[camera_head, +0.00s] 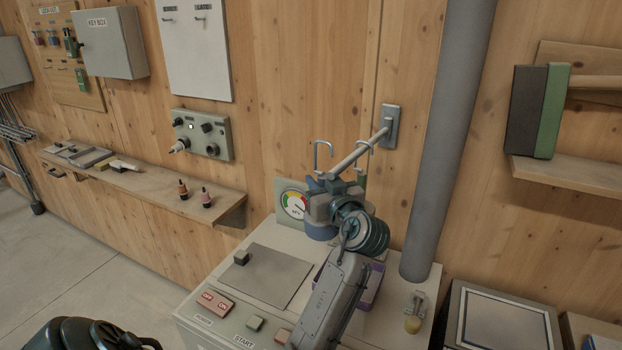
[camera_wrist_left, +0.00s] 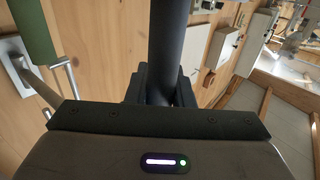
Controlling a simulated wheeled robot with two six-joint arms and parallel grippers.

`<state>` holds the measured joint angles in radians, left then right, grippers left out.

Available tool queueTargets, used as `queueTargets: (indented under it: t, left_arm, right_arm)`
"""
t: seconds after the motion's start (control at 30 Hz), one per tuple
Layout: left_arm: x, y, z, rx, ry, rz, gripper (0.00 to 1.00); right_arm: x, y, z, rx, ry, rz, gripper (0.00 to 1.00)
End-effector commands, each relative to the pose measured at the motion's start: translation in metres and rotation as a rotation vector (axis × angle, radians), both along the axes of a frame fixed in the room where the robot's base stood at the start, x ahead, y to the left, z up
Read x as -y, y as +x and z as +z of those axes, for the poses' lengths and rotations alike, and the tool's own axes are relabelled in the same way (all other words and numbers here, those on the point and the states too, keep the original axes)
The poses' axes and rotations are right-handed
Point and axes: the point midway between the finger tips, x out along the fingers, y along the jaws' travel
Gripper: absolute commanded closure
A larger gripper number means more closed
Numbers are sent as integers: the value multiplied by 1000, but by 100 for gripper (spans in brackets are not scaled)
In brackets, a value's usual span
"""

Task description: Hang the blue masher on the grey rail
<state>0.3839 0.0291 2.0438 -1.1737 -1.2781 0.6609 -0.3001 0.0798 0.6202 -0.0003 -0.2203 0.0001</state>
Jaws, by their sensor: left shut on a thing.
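The grey rail (camera_head: 358,151) is a bar standing out from a wall plate, and it also shows in the left wrist view (camera_wrist_left: 38,85). My left gripper (camera_head: 335,205) is beside and below the rail's free end, shut on the blue masher (camera_head: 320,232). A blue part shows beneath the jaws, and its dark handle (camera_wrist_left: 168,50) runs between the fingers in the left wrist view. A metal hook (camera_head: 322,155) rises above the gripper, just left of the rail's end; I cannot tell whether they touch. The masher's lower end is hidden. My right gripper is not in view.
A green-handled tool (camera_wrist_left: 35,30) with a metal hook is close to the rail. Below are a machine top with a pressure gauge (camera_head: 294,204) and a purple tray (camera_head: 375,287). A thick grey pipe (camera_head: 447,140) stands right of the rail.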

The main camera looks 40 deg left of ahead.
Motion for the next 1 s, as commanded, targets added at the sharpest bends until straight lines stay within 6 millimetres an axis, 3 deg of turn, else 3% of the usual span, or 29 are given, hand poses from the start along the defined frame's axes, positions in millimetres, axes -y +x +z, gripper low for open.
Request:
queueTargets:
  t: [0.5,0.7,1.0]
  left_arm:
    - [41,5,-3,0,-1,-1,100]
    - [39,4,-21,0,1,0,100]
    - [39,4,-29,1,0,0,100]
  right_arm:
    - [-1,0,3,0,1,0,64]
    - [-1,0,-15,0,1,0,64]
    - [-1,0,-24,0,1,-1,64]
